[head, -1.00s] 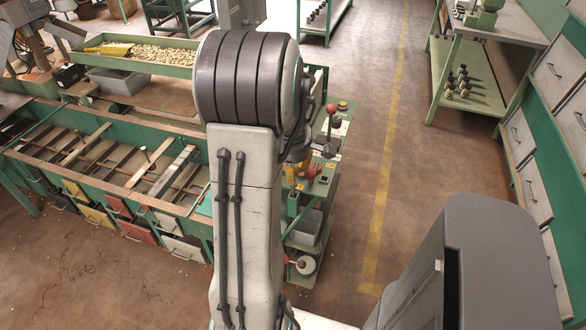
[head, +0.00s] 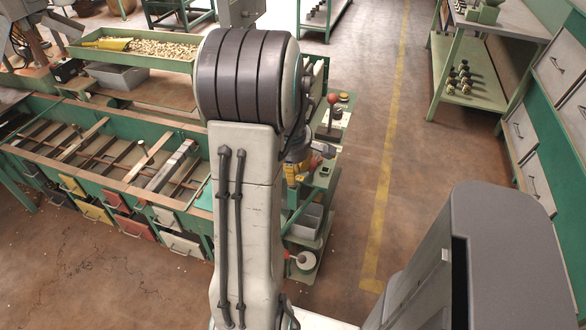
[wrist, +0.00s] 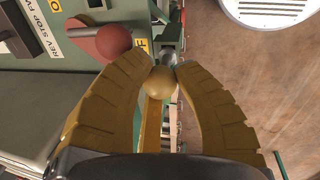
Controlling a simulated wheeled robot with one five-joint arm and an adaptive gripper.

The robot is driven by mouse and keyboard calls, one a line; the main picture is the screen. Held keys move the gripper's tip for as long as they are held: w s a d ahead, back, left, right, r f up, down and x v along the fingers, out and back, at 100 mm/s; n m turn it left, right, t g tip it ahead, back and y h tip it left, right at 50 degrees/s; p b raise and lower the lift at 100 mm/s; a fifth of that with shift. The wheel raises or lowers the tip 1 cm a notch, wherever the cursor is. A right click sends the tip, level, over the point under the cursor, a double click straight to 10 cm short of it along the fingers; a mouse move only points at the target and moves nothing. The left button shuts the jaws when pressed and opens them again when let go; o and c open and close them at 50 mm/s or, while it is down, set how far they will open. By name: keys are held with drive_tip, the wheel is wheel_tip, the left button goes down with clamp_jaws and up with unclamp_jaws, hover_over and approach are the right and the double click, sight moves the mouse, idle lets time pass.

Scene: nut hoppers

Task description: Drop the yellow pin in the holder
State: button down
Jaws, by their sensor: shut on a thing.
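The yellow pin (wrist: 162,82) shows in the wrist view as a rounded yellow head with a narrow yellow shaft below it. It is between the two yellow fingers of my gripper (wrist: 163,70), which are shut on it. In the head view my gripper (head: 297,168) shows only partly, beside my arm, over the narrow green machine stand (head: 318,205). A small grey metal part (wrist: 168,57) lies just beyond the fingertips in the wrist view; I cannot tell whether it is the holder. The holder is not clearly identifiable in either view.
A red ball knob (wrist: 114,42) is close to the left finger; a red-knobbed lever (head: 332,99) stands on the machine stand. The hopper bench (head: 100,185) fills the left. A shelved table (head: 480,90) and drawers are at right. The floor aisle between is clear.

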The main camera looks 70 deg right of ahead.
drive_tip(key=shift+f, duration=0.2)
drive_tip(key=c, duration=0.9)
unclamp_jaws()
drive_tip(key=shift+r, duration=0.1)
drive_tip(key=shift+c, duration=0.2)
drive_tip(key=shift+r, duration=0.15)
drive_tip(key=shift+r, duration=0.65)
wheel_tip(320, 180, up, 10)
drive_tip(key=a, duration=0.2)
drive_tip(key=shift+s+a, duration=0.2)
drive_tip(key=shift+a, duration=0.1)
drive_tip(key=shift+r, duration=0.1)
wheel_tip(320, 180, up, 9)
drive_tip(key=a+p, duration=0.1)
drive_tip(key=p, duration=0.6)
drive_tip(key=shift+s+a, duration=0.15)
drive_tip(key=shift+a, duration=0.2)
